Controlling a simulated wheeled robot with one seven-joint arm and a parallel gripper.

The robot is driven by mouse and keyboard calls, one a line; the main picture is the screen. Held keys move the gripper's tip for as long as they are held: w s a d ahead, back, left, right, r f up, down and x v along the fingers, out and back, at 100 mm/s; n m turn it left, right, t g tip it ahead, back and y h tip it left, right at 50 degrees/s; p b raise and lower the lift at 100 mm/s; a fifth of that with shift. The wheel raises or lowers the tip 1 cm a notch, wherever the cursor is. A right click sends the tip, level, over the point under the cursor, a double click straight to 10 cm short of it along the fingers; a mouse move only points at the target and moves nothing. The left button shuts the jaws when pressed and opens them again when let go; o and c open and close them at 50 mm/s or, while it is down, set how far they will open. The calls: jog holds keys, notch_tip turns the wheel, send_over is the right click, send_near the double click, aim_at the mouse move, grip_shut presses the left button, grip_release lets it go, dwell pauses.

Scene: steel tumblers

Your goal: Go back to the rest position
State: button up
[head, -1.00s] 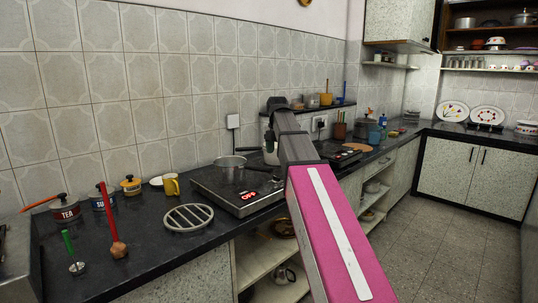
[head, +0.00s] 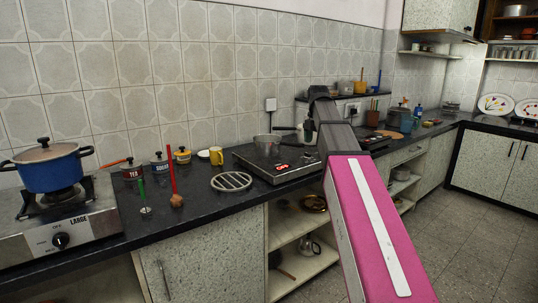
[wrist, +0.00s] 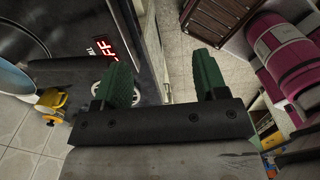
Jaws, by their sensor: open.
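My gripper (wrist: 163,80) is open, with its two green fingers apart and nothing between them in the wrist view. It is near the right side of the black induction cooktop (wrist: 80,18), whose red display shows, with the pale floor below beyond the counter edge. In the head view my pink arm reaches forward past the counter front, and its dark end hides the fingers. The cooktop (head: 262,165) carries a steel pan (head: 267,145). A row of small metal cups (head: 515,54) stands on the far right shelf.
A blue pot (head: 48,168) sits on the gas stove (head: 60,225) at the left. A yellow mug (head: 217,156), a round metal trivet (head: 231,182) and several jars stand on the dark counter (head: 190,220). Open shelves (head: 300,225) lie below. The floor (head: 450,225) at right is clear.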

jog(key=s+f+m, duration=0.7)
jog(key=f+m, duration=0.1)
jog(key=f, duration=0.6)
jog(key=s+f+m, duration=0.7)
jog(key=f+m, duration=0.1)
jog(key=f, duration=0.7)
jog(key=s+f+m, duration=0.7)
jog(key=f+m, duration=0.2)
jog(key=f, duration=0.5)
jog(key=shift+d+f, duration=0.15)
jog(key=shift+d, duration=0.25)
